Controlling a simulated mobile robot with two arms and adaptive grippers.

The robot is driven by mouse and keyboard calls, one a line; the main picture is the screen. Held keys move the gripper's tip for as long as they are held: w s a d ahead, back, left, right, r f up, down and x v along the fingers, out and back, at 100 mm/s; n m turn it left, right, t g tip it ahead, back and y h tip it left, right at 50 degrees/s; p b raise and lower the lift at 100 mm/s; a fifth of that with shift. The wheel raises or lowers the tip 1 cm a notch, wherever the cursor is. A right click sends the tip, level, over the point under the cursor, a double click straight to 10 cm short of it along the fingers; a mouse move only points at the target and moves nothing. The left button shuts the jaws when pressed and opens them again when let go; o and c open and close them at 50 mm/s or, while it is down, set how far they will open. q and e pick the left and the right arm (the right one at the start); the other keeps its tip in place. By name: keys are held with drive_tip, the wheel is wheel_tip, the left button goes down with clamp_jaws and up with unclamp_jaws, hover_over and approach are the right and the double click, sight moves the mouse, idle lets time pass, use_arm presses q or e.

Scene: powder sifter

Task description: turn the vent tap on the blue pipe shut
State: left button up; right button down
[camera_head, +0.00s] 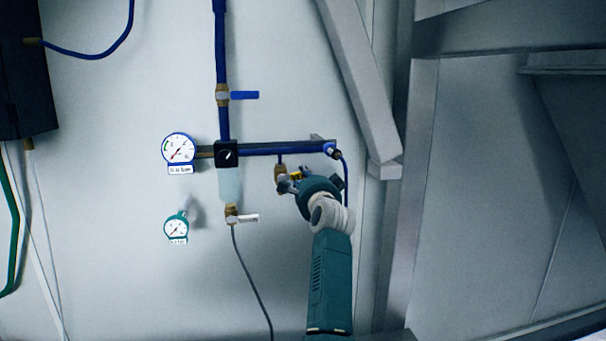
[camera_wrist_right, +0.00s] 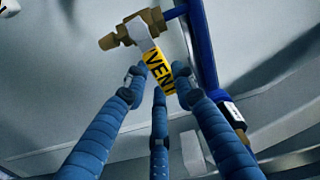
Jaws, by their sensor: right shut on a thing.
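The vent tap (camera_head: 280,172) is a brass valve hanging under the right part of the horizontal blue pipe (camera_head: 270,149). In the right wrist view its brass body (camera_wrist_right: 128,34) and its yellow handle (camera_wrist_right: 156,66), lettered "VENT", show clearly. The handle appears to lie across the line of the valve body, and in the head view it points right. My right gripper (camera_head: 291,181) reaches up from below and is shut on the handle. In the right wrist view its three blue fingers (camera_wrist_right: 160,84) surround the handle's lower end. My left gripper is out of view.
A blue-handled valve (camera_head: 223,95) sits on the vertical pipe, a white-handled brass valve (camera_head: 232,215) below the black regulator (camera_head: 227,153). A larger gauge (camera_head: 178,149) and a teal gauge (camera_head: 176,227) are at left. A diagonal grey beam (camera_head: 352,70) stands close right of the pipe.

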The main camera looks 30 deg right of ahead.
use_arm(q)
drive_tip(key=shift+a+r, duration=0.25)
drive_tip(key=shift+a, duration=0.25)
use_arm(e)
drive_tip(key=shift+f+m, duration=0.55)
drive_tip(key=shift+m, duration=0.15)
drive_tip(key=c, duration=1.4)
unclamp_jaws()
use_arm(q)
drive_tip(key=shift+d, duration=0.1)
use_arm(e)
drive_tip(key=v, duration=0.7)
drive_tip(key=shift+s+a, duration=0.1)
drive_tip(key=shift+s, duration=0.15)
